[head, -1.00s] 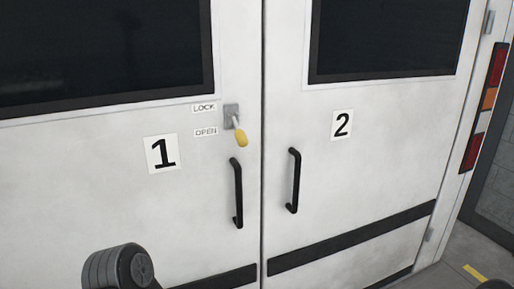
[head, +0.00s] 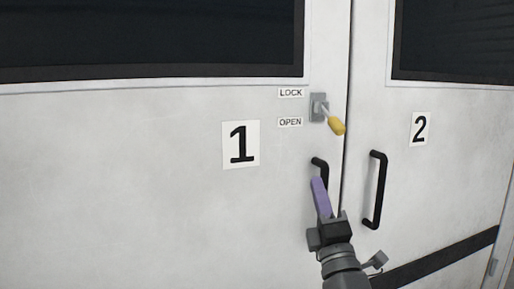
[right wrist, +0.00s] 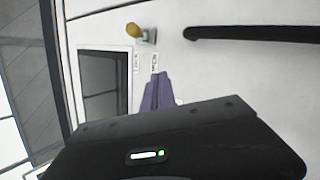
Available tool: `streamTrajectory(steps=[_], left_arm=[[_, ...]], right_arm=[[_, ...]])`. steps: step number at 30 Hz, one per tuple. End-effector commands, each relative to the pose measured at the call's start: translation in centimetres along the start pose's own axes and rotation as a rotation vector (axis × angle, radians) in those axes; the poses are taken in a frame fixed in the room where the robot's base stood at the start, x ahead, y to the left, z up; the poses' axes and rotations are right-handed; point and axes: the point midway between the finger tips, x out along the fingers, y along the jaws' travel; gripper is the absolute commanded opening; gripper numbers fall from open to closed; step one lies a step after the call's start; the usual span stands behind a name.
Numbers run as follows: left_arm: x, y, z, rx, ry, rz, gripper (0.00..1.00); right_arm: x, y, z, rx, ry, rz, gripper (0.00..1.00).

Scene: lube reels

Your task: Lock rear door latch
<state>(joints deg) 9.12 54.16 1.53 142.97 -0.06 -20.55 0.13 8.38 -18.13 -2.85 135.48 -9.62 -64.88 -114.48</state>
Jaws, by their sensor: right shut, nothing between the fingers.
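The latch is a grey plate (head: 319,107) with a lever ending in a yellow grip (head: 336,126), near the inner edge of door 1. The lever slants down and right. A LOCK label (head: 291,92) sits upper left of it and an OPEN label (head: 290,122) lower left. My right gripper (head: 317,181), with purple fingers, is shut and empty below the latch, overlapping door 1's black handle in the picture. The right wrist view shows the yellow grip (right wrist: 133,31) beyond the shut fingers (right wrist: 159,78), apart from them. My left gripper is not in view.
Door 1's black bar handle (head: 320,164) is partly hidden by my right gripper. Door 2's handle (head: 375,190) stands to the right across the seam. Number 1 (head: 241,145) and number 2 (head: 419,129) signs are on the doors.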

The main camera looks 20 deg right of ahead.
Motion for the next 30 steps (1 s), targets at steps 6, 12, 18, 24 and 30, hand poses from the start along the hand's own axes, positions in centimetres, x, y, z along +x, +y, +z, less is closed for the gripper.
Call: streamTrajectory(steps=[6, 12, 18, 24, 30], left_arm=[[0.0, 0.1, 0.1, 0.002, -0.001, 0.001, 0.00], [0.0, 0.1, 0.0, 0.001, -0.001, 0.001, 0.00], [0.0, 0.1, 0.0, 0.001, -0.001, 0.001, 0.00], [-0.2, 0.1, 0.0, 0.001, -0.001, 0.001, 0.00], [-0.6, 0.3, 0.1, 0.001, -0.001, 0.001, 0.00]], right_arm=[[0.0, 1.3, 0.5, -0.266, -0.028, 0.051, 0.00], [0.0, 1.2, 0.5, -0.290, -0.026, 0.048, 0.00], [0.1, 1.2, 0.4, -0.288, -0.026, 0.047, 0.00], [1.4, 1.3, 0.5, -0.287, -0.026, 0.048, 0.00], [4.5, 1.5, 0.5, -0.287, -0.025, 0.048, 0.00]])
